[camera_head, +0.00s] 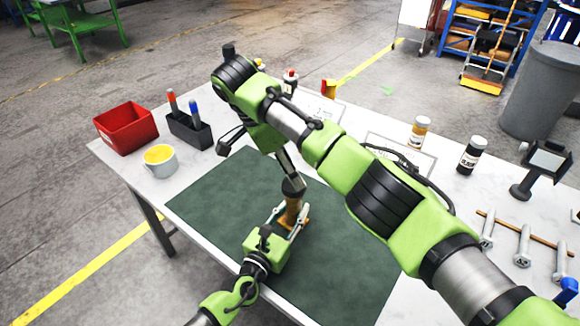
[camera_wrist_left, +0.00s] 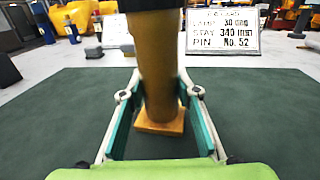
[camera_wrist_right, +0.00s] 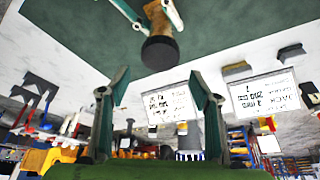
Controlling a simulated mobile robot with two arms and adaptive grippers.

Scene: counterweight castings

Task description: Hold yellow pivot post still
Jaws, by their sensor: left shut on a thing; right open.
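The yellow pivot post (camera_head: 292,208) stands on a square yellow base on the dark green mat (camera_head: 225,195), with a dark cap (camera_head: 293,187) on top. My left gripper (camera_head: 289,216) is shut on the post. In the left wrist view a finger lies on each side of the post (camera_wrist_left: 160,80), above its base (camera_wrist_left: 160,125); the post's top is cut off. My right gripper (camera_head: 290,163) is above the post, largely hidden by my arm. In the right wrist view its fingers (camera_wrist_right: 157,98) are open and empty, and the capped post (camera_wrist_right: 160,35) lies beyond them.
A red bin (camera_head: 126,128), a cup with yellow contents (camera_head: 160,160) and a dark holder (camera_head: 190,130) stand at the left. Two bottles (camera_head: 418,132) (camera_head: 471,155), a black stand (camera_head: 538,170) and metal pins (camera_head: 523,245) are at the right. A printed card (camera_wrist_left: 222,32) stands behind the post.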

